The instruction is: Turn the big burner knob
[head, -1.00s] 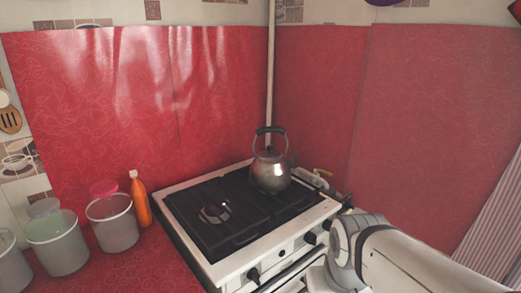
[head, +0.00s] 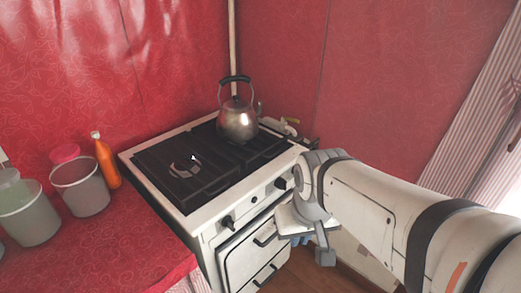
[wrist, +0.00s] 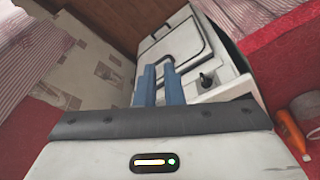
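The white stove (head: 203,212) has dark knobs along its front edge. A left front knob (head: 228,222) and a right front knob (head: 281,183) stand out, with a smaller round part between them. I cannot tell which is the big burner knob. My gripper (head: 300,243) hangs below and in front of the right knob, apart from it, largely hidden by my arm. In the wrist view its two blue fingers (wrist: 160,68) point at the oven front, with a narrow gap between them and nothing clearly held. A dark knob (wrist: 206,80) lies right of the fingers, untouched.
A steel kettle (head: 238,122) stands on the back of the black hob. The oven door (head: 250,245) with its handle is below the knobs. An orange bottle (head: 106,160) and buckets (head: 81,187) stand on the red counter at left. Wooden floor shows in front.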

